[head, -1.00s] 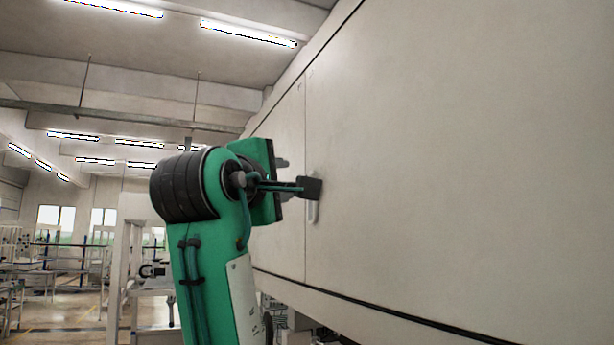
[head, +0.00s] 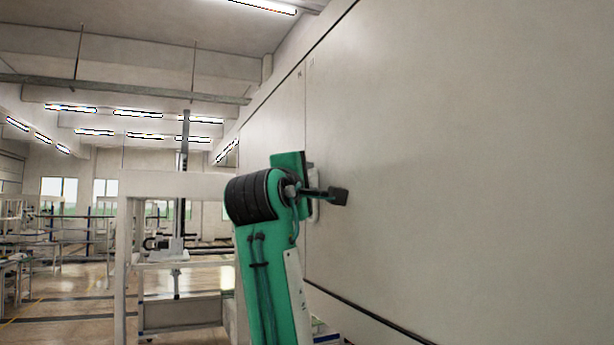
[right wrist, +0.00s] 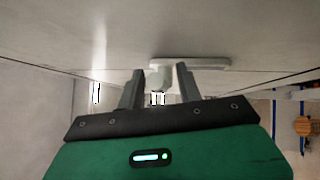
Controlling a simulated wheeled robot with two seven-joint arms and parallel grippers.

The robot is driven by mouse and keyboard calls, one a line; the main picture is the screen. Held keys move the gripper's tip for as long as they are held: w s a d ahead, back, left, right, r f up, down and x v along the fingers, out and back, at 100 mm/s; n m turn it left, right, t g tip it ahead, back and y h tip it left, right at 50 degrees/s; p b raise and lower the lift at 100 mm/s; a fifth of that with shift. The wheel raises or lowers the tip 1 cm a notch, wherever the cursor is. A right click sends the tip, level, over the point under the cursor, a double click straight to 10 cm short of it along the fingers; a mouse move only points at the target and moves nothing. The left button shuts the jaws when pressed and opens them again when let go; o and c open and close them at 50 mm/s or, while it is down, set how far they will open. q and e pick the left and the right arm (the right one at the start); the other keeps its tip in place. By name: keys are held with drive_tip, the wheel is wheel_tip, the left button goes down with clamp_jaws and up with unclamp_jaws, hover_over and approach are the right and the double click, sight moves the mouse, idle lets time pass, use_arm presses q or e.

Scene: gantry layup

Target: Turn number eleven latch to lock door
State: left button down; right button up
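The latch (head: 316,208) is a pale upright handle beside the seam of a large light-grey door panel (head: 430,150), partly hidden by my arm in the head view. In the right wrist view the latch (right wrist: 212,62) appears as a long pale bar. My right gripper (right wrist: 160,75) has its two grey fingers apart, pointing at the panel. The latch's pale hub shows between the fingers, and the right finger overlaps the bar. I cannot tell whether they touch. In the head view my right gripper (head: 306,180) is at the latch. My left gripper is out of view.
Small dark marks (right wrist: 158,98) show near the seam between the fingers; I cannot read them clearly. The panel wall fills the right side. A white gantry frame (head: 128,255) stands at left, with workbenches (head: 15,265) and open floor behind.

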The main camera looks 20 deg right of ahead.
drive_tip(key=shift+a, duration=0.1)
clamp_jaws()
drive_tip(key=shift+f+m+h+b, duration=0.3)
drive_tip(key=shift+b, duration=0.3)
drive_tip(key=shift+w+f+m+g+h+b, duration=0.1)
drive_tip(key=shift+w+f+m+h+b, duration=0.25)
drive_tip(key=shift+m+h+b, duration=0.8)
drive_tip(key=shift+w+f+m+g+h+b, duration=0.1)
drive_tip(key=shift+f+m+h+b, duration=0.6)
drive_tip(key=shift+m+b, duration=0.8)
drive_tip(key=shift+w+f+m+g+h+b, duration=0.1)
drive_tip(key=shift+w+f+m+h+b, duration=0.15)
drive_tip(key=shift+m+h+b, duration=1.05)
